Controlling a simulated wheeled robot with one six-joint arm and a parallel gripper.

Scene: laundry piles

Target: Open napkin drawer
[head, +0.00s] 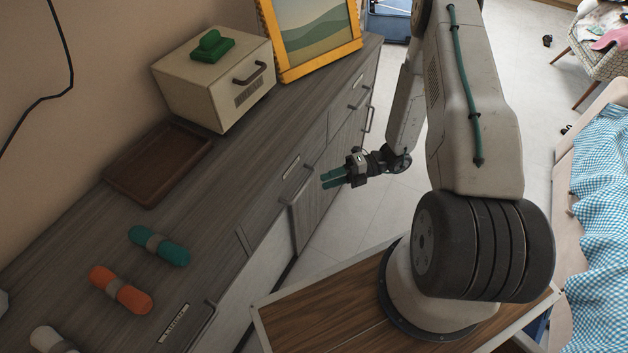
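A long grey wood-grain dresser (250,150) runs along the left wall. Its front has several drawers and doors with bar handles. A near label plate (173,323) carries print too small to read, a middle label plate (291,167) sits farther along, so I cannot tell which drawer is the napkin drawer. A middle handle (300,192) is on the front below the middle label. The drawer fronts look closed. My gripper (332,178) has two teal fingers pointing left, slightly apart and empty. In the picture it is just right of the middle handle; contact is not visible.
On the dresser top are a cream box (215,85) with a green piece, a brown tray (158,165), a yellow picture frame (310,40), and teal (172,250) and orange (108,283) rolls. A bed with a checked blue cloth (600,190) stands right. Floor (400,215) shows between.

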